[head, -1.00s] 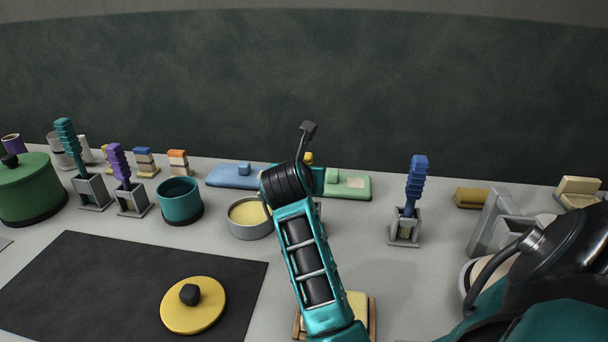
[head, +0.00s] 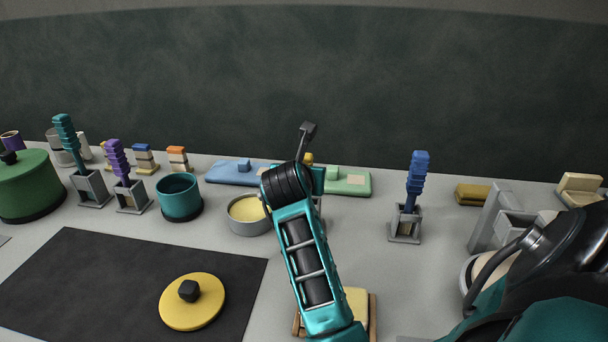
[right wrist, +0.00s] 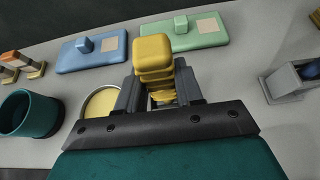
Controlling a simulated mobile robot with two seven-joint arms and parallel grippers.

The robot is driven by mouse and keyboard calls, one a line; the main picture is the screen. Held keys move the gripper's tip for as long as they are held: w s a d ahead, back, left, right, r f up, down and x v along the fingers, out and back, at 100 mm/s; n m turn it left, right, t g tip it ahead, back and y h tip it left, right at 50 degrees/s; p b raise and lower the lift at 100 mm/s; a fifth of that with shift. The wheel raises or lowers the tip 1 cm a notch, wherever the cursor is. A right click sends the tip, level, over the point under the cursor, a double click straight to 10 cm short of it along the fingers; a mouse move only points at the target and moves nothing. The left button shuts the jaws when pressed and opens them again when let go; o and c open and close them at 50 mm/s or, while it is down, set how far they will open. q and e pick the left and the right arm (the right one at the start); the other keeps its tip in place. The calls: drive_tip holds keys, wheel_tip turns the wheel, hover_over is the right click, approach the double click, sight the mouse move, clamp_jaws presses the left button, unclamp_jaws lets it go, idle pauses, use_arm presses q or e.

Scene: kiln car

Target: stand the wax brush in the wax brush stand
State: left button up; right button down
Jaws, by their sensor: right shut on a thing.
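My right gripper (right wrist: 158,98) is shut on a yellow-handled brush (right wrist: 152,52), whose ribbed handle stands up between the fingers. In the head view only a bit of the yellow handle (head: 309,158) shows behind my right wrist, and the gripper there is mostly hidden. The brush's lower end is hidden. It is held close to the round tin of pale yellow wax (head: 245,226), which also shows left of the gripper in the right wrist view (right wrist: 98,100). I cannot make out an empty brush stand; one may be hidden behind my arm. My left gripper is out of view.
Grey stands hold a teal brush (head: 66,136), a purple brush (head: 117,158) and a blue brush (head: 416,178). A teal pot (head: 180,200), a blue slab (head: 228,174) and a green slab (head: 350,186) stand nearby. A grey fixture (head: 487,220) stands right; bare table lies around the blue brush's stand.

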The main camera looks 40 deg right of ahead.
drive_tip(key=c, duration=0.6)
unclamp_jaws()
drive_tip(key=shift+c, duration=0.2)
drive_tip(key=shift+s, duration=0.1)
